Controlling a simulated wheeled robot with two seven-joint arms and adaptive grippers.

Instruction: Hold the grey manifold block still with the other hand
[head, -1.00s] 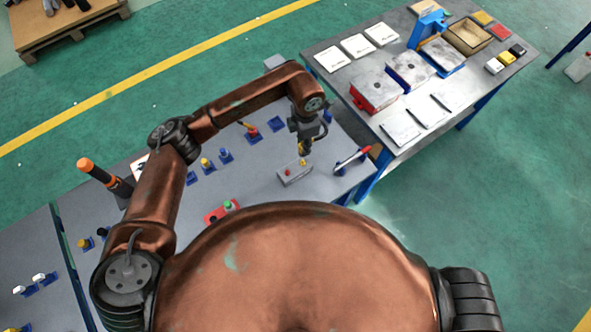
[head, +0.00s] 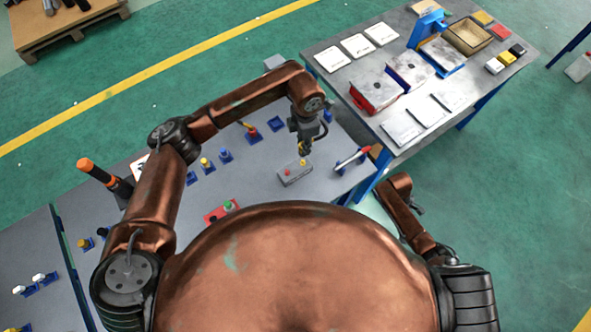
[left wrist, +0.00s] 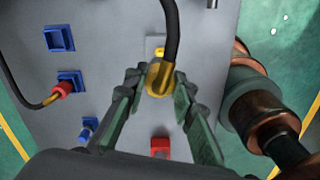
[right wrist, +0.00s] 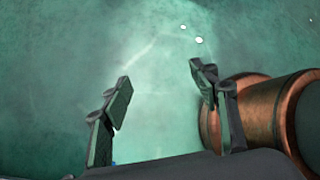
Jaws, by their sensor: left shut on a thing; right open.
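The grey manifold block (head: 296,175) lies on the grey bench, with a red port and a yellow part on its top. My left gripper (head: 305,149) is just above its yellow end. In the left wrist view the left gripper (left wrist: 158,84) is shut on a yellow connector (left wrist: 159,77) with a black cable. I cannot tell whether the connector is seated in the block. A red port (left wrist: 160,147) shows between the finger bases. My right gripper (right wrist: 158,82) is open and empty over green floor in the right wrist view; the head view does not show it clearly.
Blue holders with coloured connectors (head: 207,165) stand on the bench left of the block. A red-and-white tool (head: 352,158) on a blue stand is to its right. A red box with a green button (head: 222,211) is nearer. A second table (head: 400,128) stands behind right.

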